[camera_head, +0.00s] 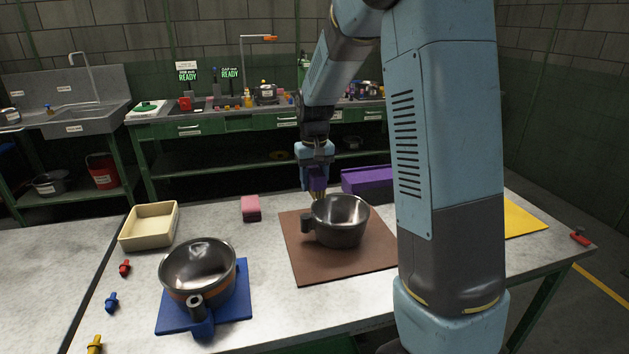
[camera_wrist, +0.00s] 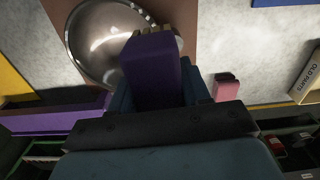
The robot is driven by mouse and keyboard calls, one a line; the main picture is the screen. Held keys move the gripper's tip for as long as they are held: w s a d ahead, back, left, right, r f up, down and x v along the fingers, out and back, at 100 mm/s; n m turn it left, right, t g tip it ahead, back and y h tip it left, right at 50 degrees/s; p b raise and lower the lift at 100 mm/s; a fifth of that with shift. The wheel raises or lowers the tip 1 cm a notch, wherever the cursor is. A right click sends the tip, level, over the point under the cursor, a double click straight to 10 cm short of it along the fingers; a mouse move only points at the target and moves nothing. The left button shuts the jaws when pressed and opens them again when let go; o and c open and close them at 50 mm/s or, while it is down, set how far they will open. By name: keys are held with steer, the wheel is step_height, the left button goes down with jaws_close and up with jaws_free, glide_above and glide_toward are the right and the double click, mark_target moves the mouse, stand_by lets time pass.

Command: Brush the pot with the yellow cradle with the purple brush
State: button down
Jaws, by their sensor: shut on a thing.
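My gripper (camera_head: 314,172) is shut on the purple brush (camera_head: 318,184), bristles down, at the back-left rim of a steel pot (camera_head: 338,236). This pot stands upright on a brown mat (camera_head: 300,262). In the wrist view the brush (camera_wrist: 152,75) overlaps the edge of the pot (camera_wrist: 92,40); I cannot tell whether the bristles touch it. A yellow mat (camera_head: 522,218) lies at the right, partly hidden by my arm; no pot shows on its visible part. A second steel pot (camera_head: 198,268) stands on a blue mat (camera_head: 240,300) with a blue cradle part (camera_head: 203,328) at its handle.
A purple block-like holder (camera_head: 367,180) stands behind the brown mat. A pink sponge (camera_head: 250,209) and a cream tray (camera_head: 148,238) are to the left. Small red, blue and yellow pieces lie along the left side, and a red one at the far right corner. My arm hides the right-middle of the table.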

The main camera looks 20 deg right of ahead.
mark_target(314, 170)
steer(key=shift+r, duration=3)
